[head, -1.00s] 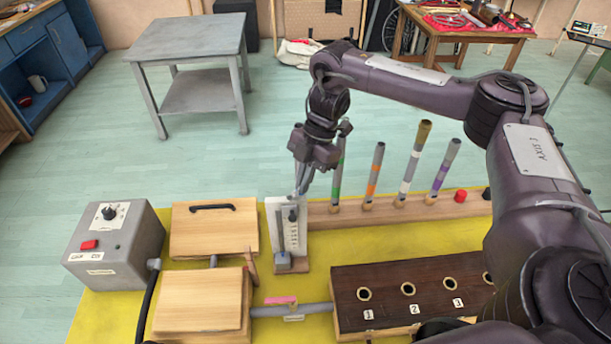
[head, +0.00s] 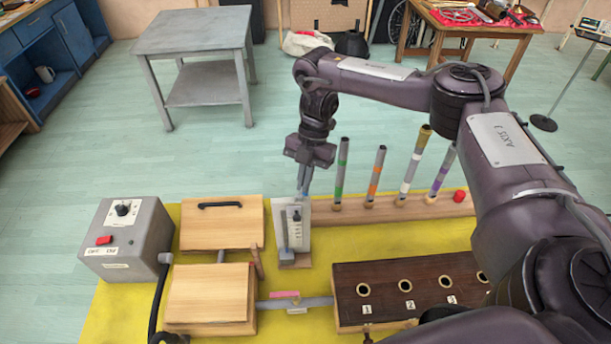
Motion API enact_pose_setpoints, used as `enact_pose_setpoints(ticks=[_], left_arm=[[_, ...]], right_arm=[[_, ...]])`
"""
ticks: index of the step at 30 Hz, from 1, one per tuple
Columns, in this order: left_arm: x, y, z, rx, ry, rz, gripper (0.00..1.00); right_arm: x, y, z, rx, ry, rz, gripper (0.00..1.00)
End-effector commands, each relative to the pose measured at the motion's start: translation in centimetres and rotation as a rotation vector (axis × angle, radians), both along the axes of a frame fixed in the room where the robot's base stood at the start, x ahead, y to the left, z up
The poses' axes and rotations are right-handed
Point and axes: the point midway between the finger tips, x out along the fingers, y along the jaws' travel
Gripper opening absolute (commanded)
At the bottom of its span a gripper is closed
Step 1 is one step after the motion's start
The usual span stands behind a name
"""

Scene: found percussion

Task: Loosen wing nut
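A small upright white scale stand (head: 305,232) with a grey sliding part stands on the yellow mat, left of the tube rack. I cannot make out a wing nut clearly; any such part on the stand is too small to tell. My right gripper (head: 303,191) points down at the top of the stand, its thin fingertips overlapping the upper edge in the head view. Whether it touches the stand, or how far its fingers are apart, I cannot tell. My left gripper is not in view.
A grey control box (head: 125,245) with a red button stands at left, beside wooden boards (head: 222,225). A wooden rack (head: 380,212) with several coloured-band tubes lies behind right. A dark block with numbered holes (head: 405,290) is in front right. Yellow mat (head: 350,245) shows between.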

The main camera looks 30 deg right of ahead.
Motion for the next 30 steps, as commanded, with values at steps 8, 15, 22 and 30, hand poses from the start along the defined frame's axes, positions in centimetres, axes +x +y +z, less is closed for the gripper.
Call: enact_pose_setpoints(ticks=[8,15,22,30], left_arm=[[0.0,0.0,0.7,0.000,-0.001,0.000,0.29],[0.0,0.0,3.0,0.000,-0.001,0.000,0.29],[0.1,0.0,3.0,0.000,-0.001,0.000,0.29],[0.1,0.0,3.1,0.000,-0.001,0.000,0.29]], right_arm=[[0.2,0.3,0.4,0.003,-0.003,0.033,0.00],[0.7,0.8,0.6,-0.001,-0.002,0.251,0.00],[0.9,0.9,0.2,0.005,-0.004,0.353,0.00],[0.9,1.1,0.2,0.003,-0.003,0.387,0.00]])
